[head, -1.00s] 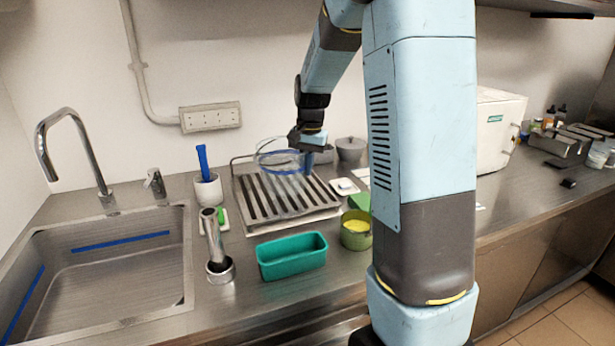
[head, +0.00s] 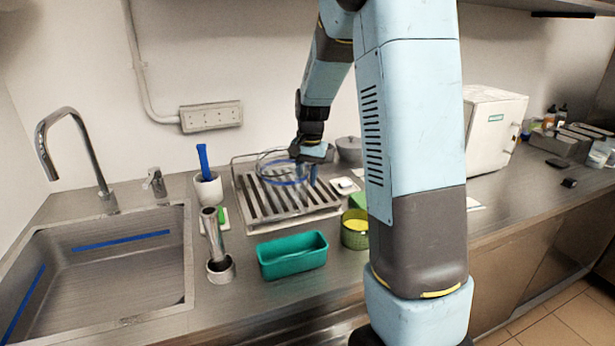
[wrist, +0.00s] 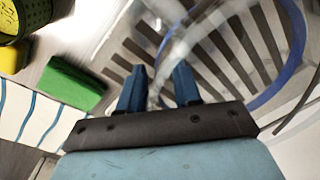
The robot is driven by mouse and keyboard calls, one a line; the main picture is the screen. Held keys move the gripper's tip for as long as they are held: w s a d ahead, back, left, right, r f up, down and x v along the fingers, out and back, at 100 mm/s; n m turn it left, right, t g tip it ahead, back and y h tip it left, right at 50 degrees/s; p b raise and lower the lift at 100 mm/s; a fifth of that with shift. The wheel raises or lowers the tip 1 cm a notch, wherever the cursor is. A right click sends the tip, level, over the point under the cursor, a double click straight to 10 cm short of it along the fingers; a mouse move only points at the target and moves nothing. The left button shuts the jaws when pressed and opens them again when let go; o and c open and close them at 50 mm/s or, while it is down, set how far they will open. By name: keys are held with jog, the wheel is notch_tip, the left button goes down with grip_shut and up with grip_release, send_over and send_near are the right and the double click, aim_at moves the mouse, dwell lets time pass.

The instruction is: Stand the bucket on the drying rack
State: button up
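The bucket (head: 284,182) is clear with a blue band. It is over the drying rack (head: 300,222) and looks upright, low on the slats; contact under it is hard to see. Its blue band (wrist: 290,60) shows at the upper right of the wrist view, with the rack slats (wrist: 228,52) seen through and around it. My gripper (head: 307,176) is at the bucket's right side. In the wrist view my gripper's (wrist: 160,88) two blue fingers are apart, with a clear gap between the tips. The clear wall passes near them, blurred.
A teal tub (head: 292,255) and a green bowl (head: 354,232) with yellow contents stand in front of the rack. A green sponge (wrist: 70,84) lies near my gripper. A white holder (head: 208,188) and a metal tool (head: 220,268) stand left, beside the sink (head: 120,270).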

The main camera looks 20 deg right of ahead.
jog(key=shift+r, duration=0.15)
notch_tip(320, 180, up, 11)
jog(key=s+a+r+n+t, duration=0.1)
jog(key=s+r+n, duration=0.15)
jog(key=s, duration=0.55)
jog(key=s+a+r+n+t, duration=0.1)
jog(key=s+a+r, duration=0.1)
jog(key=s+r, duration=0.35)
jog(key=s+a+f+n+t, duration=0.1)
jog(key=s+n, duration=0.1)
jog(key=s, duration=0.6)
jog(key=s+f+n+t, duration=0.1)
jog(key=s+f+t, duration=0.1)
jog(key=s, duration=0.6)
jog(key=shift+a+n+h, duration=0.3)
jog(key=shift+a+n, duration=0.05)
jog(key=shift+s, duration=0.1)
